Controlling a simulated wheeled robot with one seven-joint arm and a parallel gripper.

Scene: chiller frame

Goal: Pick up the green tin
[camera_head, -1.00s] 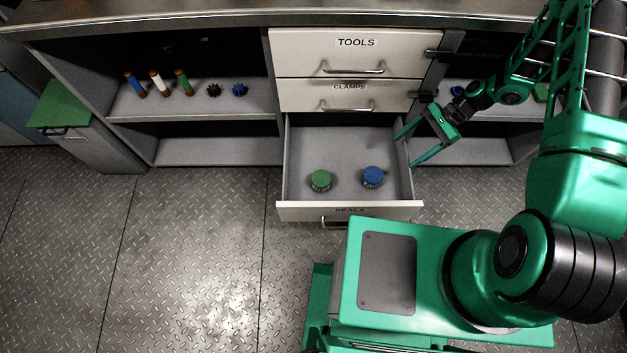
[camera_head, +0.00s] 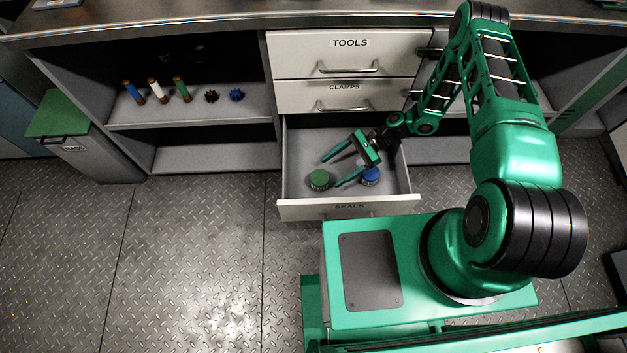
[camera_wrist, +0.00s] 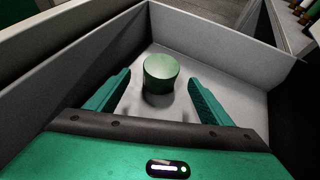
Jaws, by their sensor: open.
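The green tin (camera_head: 319,179) stands upright in the open bottom drawer (camera_head: 296,150), towards its front left. It also shows in the wrist view (camera_wrist: 161,73), ahead of and between my two fingers. My gripper (camera_head: 331,173) is open, with its fingers inside or just over the drawer, pointing left towards the tin. In the wrist view my gripper (camera_wrist: 158,92) holds nothing, and the tin appears a little beyond the fingertips. The blue tin (camera_head: 370,175) is in the drawer to the right, partly covered by my near finger.
Closed drawers marked TOOLS (camera_head: 350,43) and CLAMPS (camera_head: 345,87) sit above the open one. The SEALS drawer front (camera_head: 349,207) and side walls border the tins. Left shelves (camera_head: 187,108) hold several small items. A green-topped bin (camera_head: 57,114) stands at far left.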

